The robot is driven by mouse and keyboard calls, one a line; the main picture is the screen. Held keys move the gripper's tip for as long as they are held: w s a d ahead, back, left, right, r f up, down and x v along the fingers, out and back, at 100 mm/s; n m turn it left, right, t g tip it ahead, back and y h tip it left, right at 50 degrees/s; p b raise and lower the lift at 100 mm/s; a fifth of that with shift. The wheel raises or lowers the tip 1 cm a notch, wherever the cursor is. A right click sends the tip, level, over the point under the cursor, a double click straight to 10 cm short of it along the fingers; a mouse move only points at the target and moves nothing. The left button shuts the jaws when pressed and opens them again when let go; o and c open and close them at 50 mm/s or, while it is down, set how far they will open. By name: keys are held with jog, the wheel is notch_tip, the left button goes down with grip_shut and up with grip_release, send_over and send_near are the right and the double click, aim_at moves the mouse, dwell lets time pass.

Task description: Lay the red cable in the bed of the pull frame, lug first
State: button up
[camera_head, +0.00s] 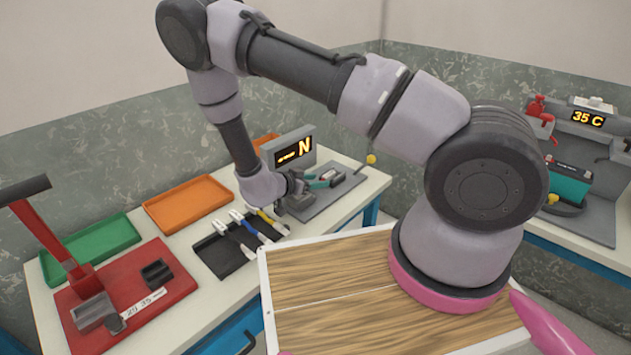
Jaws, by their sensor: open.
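The pull frame (345,195) is a grey plate with an upright display panel (288,151) that shows an N. It stands at the far right end of the left bench. My gripper (298,194) is over the left part of the frame's plate, in front of the panel. It is open, though my arm's end hides much of the fingers. A small grey and teal part with a bit of red (322,181) lies on the frame just right of my gripper. I cannot make out the red cable or its lug, and the bed is partly hidden.
An orange tray (188,203), a green tray (92,249) and a red press (70,270) stand farther left. A right bench holds a teal box (568,186) and a 35 C display (588,118).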

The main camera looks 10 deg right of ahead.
jog(key=w+a+r+y, duration=0.2)
jog(key=w+r+y, duration=0.15)
jog(key=r, duration=0.85)
jog(key=w+a+r+y, duration=0.25)
jog(key=r+y, duration=0.25)
jog(key=r, duration=0.7)
jog(key=s+r+n+t+y, duration=0.1)
jog(key=s+r+n+y, duration=0.3)
jog(key=r, duration=0.9)
jog(key=s+d+r+n, duration=0.1)
jog(key=s+d+r, duration=0.2)
jog(key=s, duration=0.5)
jog(key=s+d+r+n+g, duration=0.1)
jog(key=s+d+r, duration=0.2)
jog(key=s, duration=0.5)
jog(key=s+d+r+n, duration=0.1)
jog(key=s+d+r, duration=0.3)
jog(key=s, duration=0.4)
jog(key=shift+d+y, duration=0.2)
jog(key=shift+y, duration=0.15)
